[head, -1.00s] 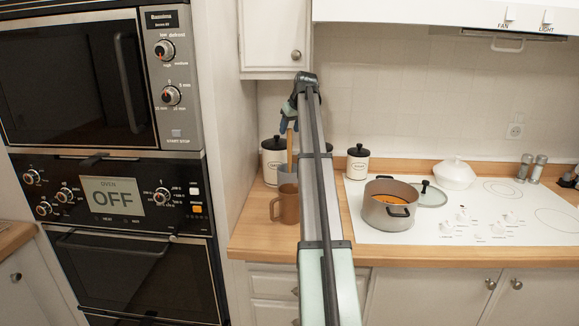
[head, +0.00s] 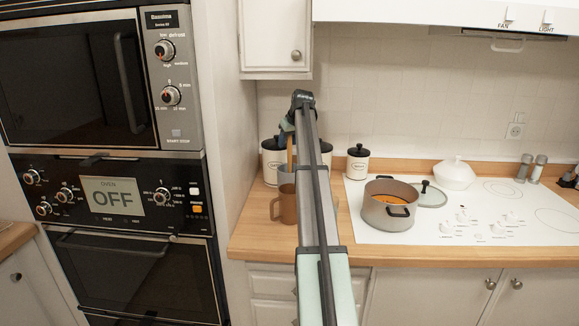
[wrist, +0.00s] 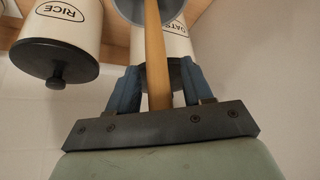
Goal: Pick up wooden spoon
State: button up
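The wooden spoon's light handle (head: 290,152) stands upright in a grey container (head: 286,178) on the counter at the back. In the wrist view the handle (wrist: 155,50) runs between the two blue fingers of my gripper (wrist: 157,82), with its lower part inside the round grey container (wrist: 124,8). My gripper is open, with a finger on each side of the handle and small gaps visible. In the head view my gripper (head: 287,126) is at the top of the handle, partly hidden by my arm. The spoon's other end is hidden.
A brown mug (head: 284,207) stands in front of the container. A RICE canister (wrist: 68,45) and an OATS canister (wrist: 176,42) stand close by. A small black-lidded canister (head: 358,163) and a pot (head: 388,205) are to the right. The oven wall is to the left.

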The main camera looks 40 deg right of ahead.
grip_shut()
jog(key=shift+r, duration=0.15)
dwell(0.4)
